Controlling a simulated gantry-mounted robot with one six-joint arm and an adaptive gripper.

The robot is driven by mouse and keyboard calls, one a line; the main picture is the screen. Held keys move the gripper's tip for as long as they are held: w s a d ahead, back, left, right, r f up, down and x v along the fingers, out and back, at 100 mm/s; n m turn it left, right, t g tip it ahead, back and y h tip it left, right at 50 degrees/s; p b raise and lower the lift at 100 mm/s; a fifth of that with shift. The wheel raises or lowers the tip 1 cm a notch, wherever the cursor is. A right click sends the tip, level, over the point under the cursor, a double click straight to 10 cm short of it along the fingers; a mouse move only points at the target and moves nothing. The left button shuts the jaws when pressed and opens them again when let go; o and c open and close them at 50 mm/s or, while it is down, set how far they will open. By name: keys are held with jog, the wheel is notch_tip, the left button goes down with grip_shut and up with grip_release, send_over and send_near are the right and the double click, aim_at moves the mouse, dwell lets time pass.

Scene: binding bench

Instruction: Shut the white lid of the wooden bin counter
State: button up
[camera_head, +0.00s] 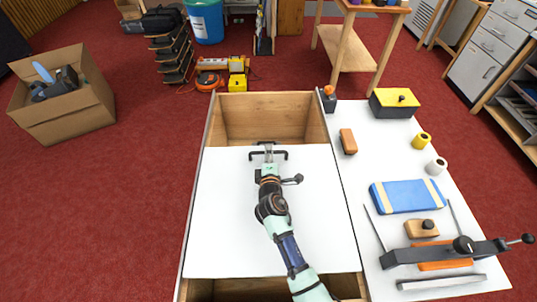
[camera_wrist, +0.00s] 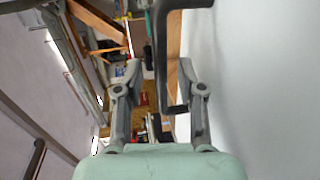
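The white lid (camera_head: 230,225) of the wooden bin counter (camera_head: 262,98) covers the middle of the bin. The wooden interior shows past its far edge, and a narrower strip shows at its near edge. A black bar handle (camera_head: 284,155) is at the lid's far edge. My gripper (camera_head: 268,150) is over this handle, with my arm reaching across the lid from the near side. In the wrist view my gripper (camera_wrist: 160,70) has its fingers apart, and the dark handle (camera_wrist: 161,45) runs between or just beyond them. Contact cannot be told. The pale lid surface (camera_wrist: 255,80) fills the right side.
A dark object with an orange knob (camera_head: 328,100) stands near the bin's far right corner. Red floor lies left.

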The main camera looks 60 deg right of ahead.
jog(key=shift+x, duration=0.85)
grip_shut()
